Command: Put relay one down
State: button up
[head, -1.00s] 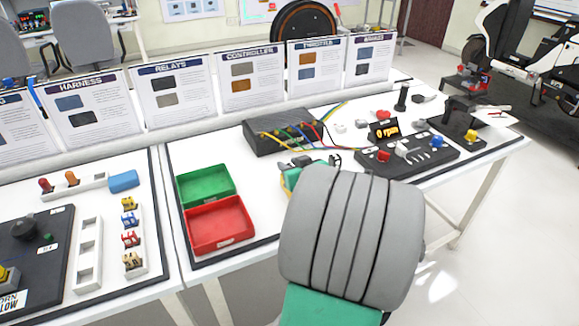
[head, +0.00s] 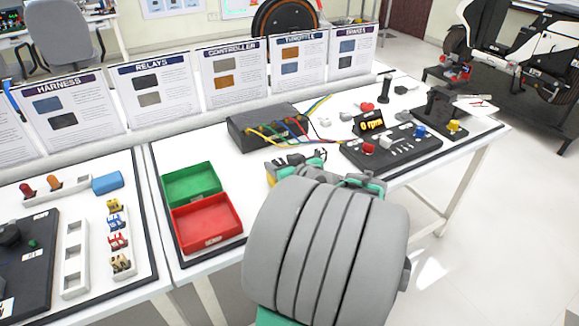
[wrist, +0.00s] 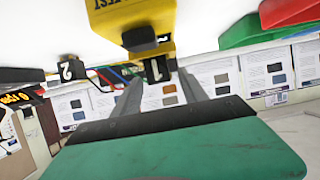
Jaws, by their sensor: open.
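In the wrist view, which is upside down, a black block marked 1 (wrist: 157,70), apparently relay one, shows between the fingertips of my open gripper (wrist: 160,84). I cannot tell whether it touches a finger or the table. A similar block marked 2 (wrist: 72,69) stands to its left. A yellow unit with black lettering (wrist: 135,15) and a black piece on it is just beyond block 1. In the head view my gripper (head: 297,162) is over the table in front of the black controller box; my wrist hides much there, and block 1 cannot be made out.
A green tray (head: 190,184) and a red tray (head: 207,222) lie left of my gripper. The black controller box (head: 262,128) with coloured wires is behind it. A black panel (head: 392,150) with knobs is to the right. Upright info cards (head: 156,92) line the back.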

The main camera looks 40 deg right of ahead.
jog(key=v, duration=0.8)
jog(key=shift+p, duration=0.3)
dwell(0.4)
